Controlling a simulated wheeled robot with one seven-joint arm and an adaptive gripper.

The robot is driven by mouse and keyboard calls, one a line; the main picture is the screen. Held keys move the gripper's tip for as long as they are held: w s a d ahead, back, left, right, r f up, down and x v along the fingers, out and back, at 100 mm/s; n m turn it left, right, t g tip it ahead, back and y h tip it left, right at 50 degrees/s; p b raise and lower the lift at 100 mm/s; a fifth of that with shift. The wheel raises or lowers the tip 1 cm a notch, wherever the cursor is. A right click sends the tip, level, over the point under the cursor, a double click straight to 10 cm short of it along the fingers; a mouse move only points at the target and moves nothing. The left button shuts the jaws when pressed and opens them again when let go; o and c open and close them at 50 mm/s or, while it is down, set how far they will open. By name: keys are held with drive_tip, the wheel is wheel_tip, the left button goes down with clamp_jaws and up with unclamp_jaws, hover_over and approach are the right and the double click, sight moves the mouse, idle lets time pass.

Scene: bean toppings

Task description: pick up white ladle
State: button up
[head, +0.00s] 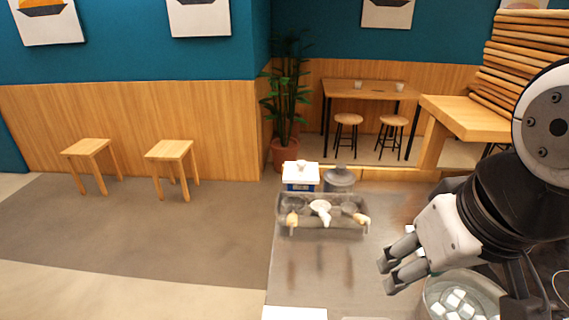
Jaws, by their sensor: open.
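The white ladle (322,211) sits in the middle of a grey metal rack (326,225) on the counter, its handle pointing toward me. A ladle with a tan handle (292,219) lies on its left and another tan handle (361,219) is on its right. My gripper (385,275) is open and empty, to the right of and nearer than the rack, apart from the white ladle. The far ends of the ladles are small and hard to make out.
A metal pot (434,293) with white cubes stands below my arm at the right. A white and blue box (300,176) and a grey lidded pot (340,179) stand behind the rack. The counter (310,270) in front of the rack is clear.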

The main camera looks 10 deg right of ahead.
drive_tip(key=shift+a, duration=0.1)
drive_tip(key=shift+c, duration=0.3)
drive_tip(key=w+d+r+h+p, duration=0.2)
drive_tip(key=w+r+p, duration=0.15)
drive_tip(key=w, duration=0.45)
drive_tip(key=m+y+p, duration=0.1)
drive_tip(key=m+p, duration=0.1)
drive_tip(key=p, duration=0.6)
hover_over(324, 214)
drive_tip(key=s, duration=0.1)
drive_tip(key=f, duration=1.2)
drive_tip(key=shift+s+d+f, duration=0.1)
drive_tip(key=shift+d+f, duration=0.15)
drive_tip(key=shift+d, duration=0.05)
drive_tip(key=x, duration=0.7)
drive_tip(key=p+x, duration=0.1)
drive_tip(key=x, duration=0.6)
drive_tip(key=shift+a+f, duration=0.1)
drive_tip(key=shift+a, duration=0.1)
clamp_jaws()
